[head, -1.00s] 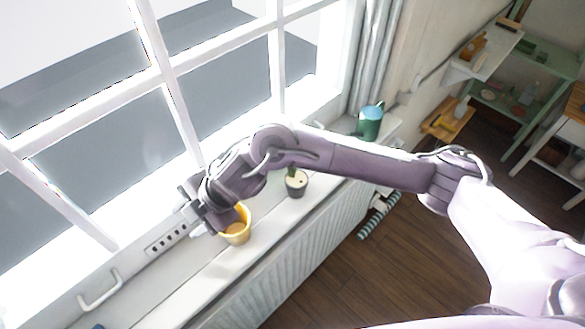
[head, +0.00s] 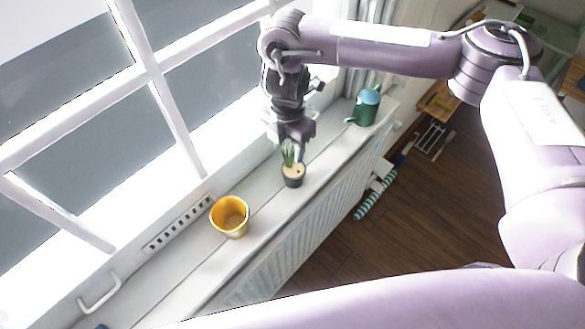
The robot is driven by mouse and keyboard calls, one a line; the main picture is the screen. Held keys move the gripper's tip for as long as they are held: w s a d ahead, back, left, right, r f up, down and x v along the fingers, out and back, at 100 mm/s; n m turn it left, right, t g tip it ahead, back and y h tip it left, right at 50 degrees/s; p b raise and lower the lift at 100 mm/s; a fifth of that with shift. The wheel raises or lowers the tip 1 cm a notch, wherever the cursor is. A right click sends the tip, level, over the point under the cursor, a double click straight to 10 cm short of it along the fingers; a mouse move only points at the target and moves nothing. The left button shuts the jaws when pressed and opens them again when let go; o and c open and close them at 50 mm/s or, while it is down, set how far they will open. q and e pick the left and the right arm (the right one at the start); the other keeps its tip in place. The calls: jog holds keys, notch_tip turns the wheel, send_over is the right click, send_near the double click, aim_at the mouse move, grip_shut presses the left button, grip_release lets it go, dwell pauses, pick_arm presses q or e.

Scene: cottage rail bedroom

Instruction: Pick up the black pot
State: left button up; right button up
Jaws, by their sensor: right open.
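The black pot (head: 293,180) is small and dark, with pale soil and a green plant in it. It stands upright on the white window sill, right of the yellow pot. My right gripper (head: 289,146) points down just above and behind the plant's leaves. It is open, and its fingers are partly hard to make out against the leaves. I cannot tell whether a finger touches the leaves. My left gripper is not in view.
A yellow pot (head: 230,217) stands left of the black pot on the sill (head: 196,262). A green watering can (head: 366,106) stands at the sill's far end. The window frame (head: 165,95) rises close behind. A striped item (head: 369,204) lies on the wooden floor.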

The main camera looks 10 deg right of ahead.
aim_at(288, 157)
notch_tip(288, 157, down, 4)
jog(key=shift+s+f, duration=0.1)
grip_shut()
dwell(0.4)
